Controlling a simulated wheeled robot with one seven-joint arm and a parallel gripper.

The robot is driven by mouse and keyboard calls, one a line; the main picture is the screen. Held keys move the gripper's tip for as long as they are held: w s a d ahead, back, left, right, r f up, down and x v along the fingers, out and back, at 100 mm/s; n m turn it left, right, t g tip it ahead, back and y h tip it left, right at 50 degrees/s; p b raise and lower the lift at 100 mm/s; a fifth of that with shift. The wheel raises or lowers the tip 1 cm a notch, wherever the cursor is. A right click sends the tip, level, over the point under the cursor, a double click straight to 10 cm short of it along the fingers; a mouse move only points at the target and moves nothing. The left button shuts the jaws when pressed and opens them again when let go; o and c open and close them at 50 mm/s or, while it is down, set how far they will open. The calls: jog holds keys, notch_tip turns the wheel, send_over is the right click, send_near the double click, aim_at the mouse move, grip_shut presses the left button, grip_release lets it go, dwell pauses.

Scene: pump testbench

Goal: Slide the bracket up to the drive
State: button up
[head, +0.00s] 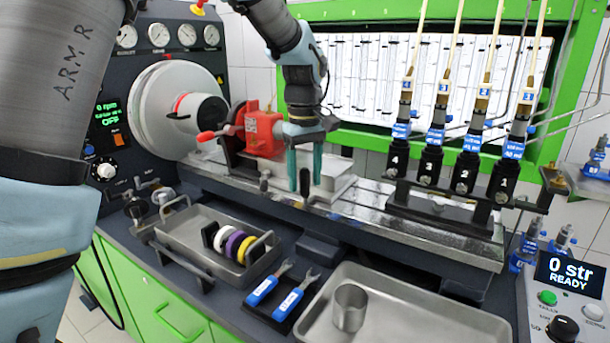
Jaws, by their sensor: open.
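The drive (166,108) is a large pale round housing on the dark panel at the left, with a hub on its front. A red pump (264,132) sits just right of the hub on the bracket (335,183), whose pale metal base rests on the bed rail. I cannot tell whether the pump touches the hub. My gripper (305,180) is open, pointing down over the bracket's base. Its two teal fingers stand on either side of a small dark upright lever (305,184); I cannot tell whether they touch it. The fingers partly hide the base.
The bed rail (400,220) runs right to a dark rack (450,205) of several injectors. In front are a tray with coloured rings (190,228), two blue-handled wrenches (272,283), and a tray (420,315) with a metal cup (349,307). The drive's display reads OFF.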

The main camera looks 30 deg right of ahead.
jog(key=shift+f, duration=0.2)
grip_shut()
dwell(0.4)
jog(key=shift+w, duration=0.1)
dwell(0.9)
